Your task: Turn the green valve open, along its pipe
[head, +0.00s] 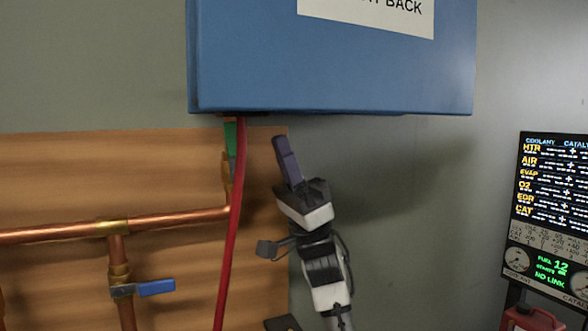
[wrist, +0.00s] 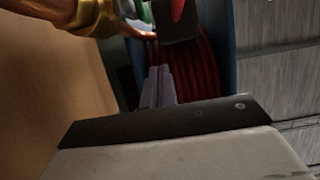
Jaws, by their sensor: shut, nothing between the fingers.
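The green valve handle (head: 230,137) shows just under the blue box in the head view, standing upright at the top of a short vertical copper pipe (head: 227,185). The red hose hangs close beside it and partly covers it. In the wrist view a piece of green (wrist: 144,11) shows at the top edge, beside brass and copper pipework (wrist: 70,14). My gripper (head: 280,142) is shut and empty, pointing up, to the right of the green handle and apart from it in the head view. Its fingertips (wrist: 158,82) also show in the wrist view.
The blue box (head: 330,70) overhangs my gripper. The red hose (head: 230,240) hangs between gripper and pipe. Coiled red hose (wrist: 195,65) shows in the wrist view. A blue-handled valve (head: 155,288) sits lower left. A display screen (head: 550,210) stands at right.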

